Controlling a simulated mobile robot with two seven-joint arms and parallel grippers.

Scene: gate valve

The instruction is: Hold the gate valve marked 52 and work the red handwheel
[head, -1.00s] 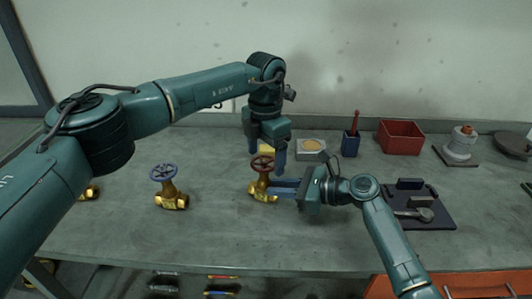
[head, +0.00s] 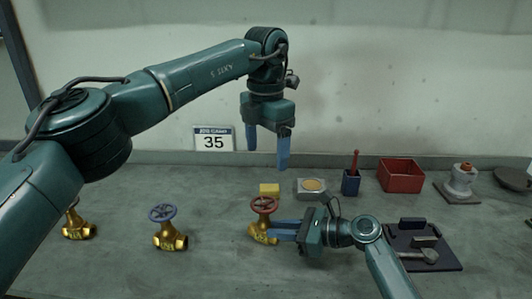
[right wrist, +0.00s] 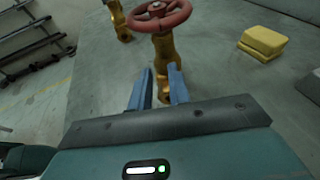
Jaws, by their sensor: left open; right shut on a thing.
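The brass gate valve with the red handwheel (head: 263,205) stands upright on the bench; its body (head: 258,232) is brass-yellow. The red handwheel also shows at the top of the right wrist view (right wrist: 158,17). My right gripper (head: 274,232) reaches in from the right and is shut on this valve's body. In the right wrist view its blue fingers (right wrist: 160,78) lie either side of the brass body. My left gripper (head: 268,157) is open and empty, pointing down above the red handwheel, clear of it. I cannot read a number 52 on the valve.
A valve with a blue handwheel (head: 163,213) and another brass valve (head: 78,227) stand to the left. Behind are a yellow block (head: 269,190), a grey block (head: 311,188), a blue cup (head: 351,182) and a red bin (head: 401,175).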

